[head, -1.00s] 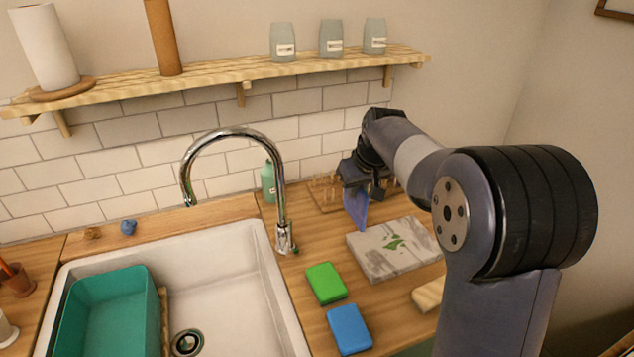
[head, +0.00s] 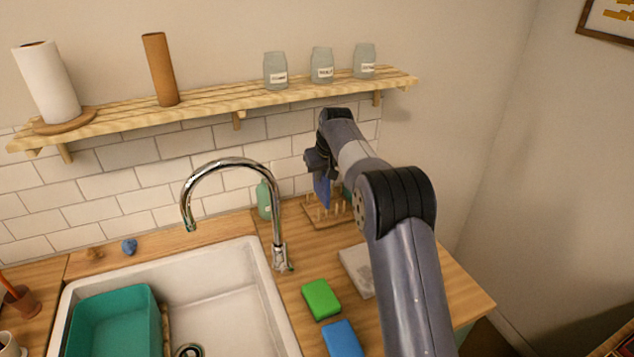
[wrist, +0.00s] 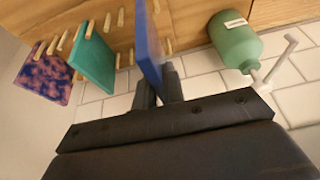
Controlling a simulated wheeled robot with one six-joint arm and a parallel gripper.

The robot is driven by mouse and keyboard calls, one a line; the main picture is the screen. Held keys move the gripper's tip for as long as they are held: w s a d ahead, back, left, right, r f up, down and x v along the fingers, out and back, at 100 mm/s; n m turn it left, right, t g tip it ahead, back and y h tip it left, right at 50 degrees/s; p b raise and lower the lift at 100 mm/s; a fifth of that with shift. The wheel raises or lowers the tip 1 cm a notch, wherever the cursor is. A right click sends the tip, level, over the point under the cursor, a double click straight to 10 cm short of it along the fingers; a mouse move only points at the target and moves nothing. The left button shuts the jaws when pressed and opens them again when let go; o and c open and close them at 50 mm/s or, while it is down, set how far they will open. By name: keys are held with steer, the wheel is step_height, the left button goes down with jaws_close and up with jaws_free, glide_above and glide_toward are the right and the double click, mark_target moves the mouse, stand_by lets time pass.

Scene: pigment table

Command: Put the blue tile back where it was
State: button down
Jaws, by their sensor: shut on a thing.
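My gripper (head: 320,172) is shut on the blue tile (head: 322,191), which hangs upright below the fingers, over the wooden peg rack (head: 318,222). In the wrist view, my fingers (wrist: 158,84) hold the blue tile (wrist: 150,42) edge-on among or just above the pegs. I cannot tell whether it touches the rack. A teal tile (wrist: 93,58) and a purple-and-red mottled tile (wrist: 45,78) stand between pegs to its left in the wrist view. My arm hides part of the rack in the head view.
A green soap bottle (head: 264,199) stands left of the rack, close to the faucet (head: 278,215). A pale board (head: 357,268), a green sponge (head: 321,300) and a blue sponge (head: 342,340) lie on the counter. The shelf (head: 220,105) with jars runs above.

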mark_target(317, 187)
steer(key=shift+w+a+r+p, duration=0.1)
steer(key=shift+w+a+p, duration=0.3)
steer(key=shift+w, duration=0.3)
steer(key=shift+w+a+p, duration=0.2)
steer(key=shift+w+p, duration=0.25)
steer(key=shift+w, duration=0.25)
step_height(317, 187, down, 6)
steer(key=shift+f+p, duration=0.1)
steer(key=shift+p, duration=0.75)
steer(key=shift+w+f+p, duration=0.2)
steer(key=shift+f+p, duration=0.2)
steer(key=shift+f, duration=0.2)
steer(key=c, duration=1.5)
jaws_free()
